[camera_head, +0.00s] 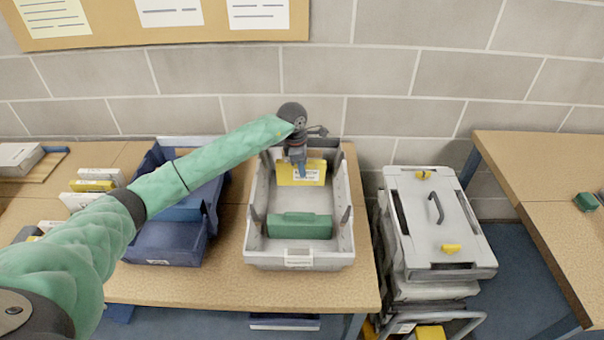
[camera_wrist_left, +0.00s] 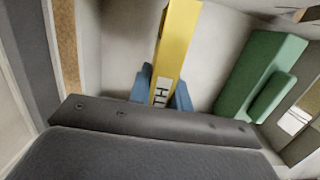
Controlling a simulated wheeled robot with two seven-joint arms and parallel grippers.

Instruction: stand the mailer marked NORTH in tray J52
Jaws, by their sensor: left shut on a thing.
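A yellow mailer (camera_head: 302,173) stands upright in the back part of the grey tray (camera_head: 298,258). In the left wrist view the mailer (camera_wrist_left: 177,45) shows its yellow edge and a white label ending in "TH"; the rest of the word is hidden. My left gripper (camera_head: 301,168) is above the tray and shut on the mailer's top edge. Its blue fingertips (camera_wrist_left: 161,92) sit on both sides of the mailer. The tray has a label on its front, too small to read. My right gripper is not in view.
A green item (camera_head: 299,226) sits in the front of the grey tray. A blue tray (camera_head: 172,243) stands to the left, partly behind my left arm. Grey stacked cases (camera_head: 437,222) stand right of the table. A brick wall is close behind.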

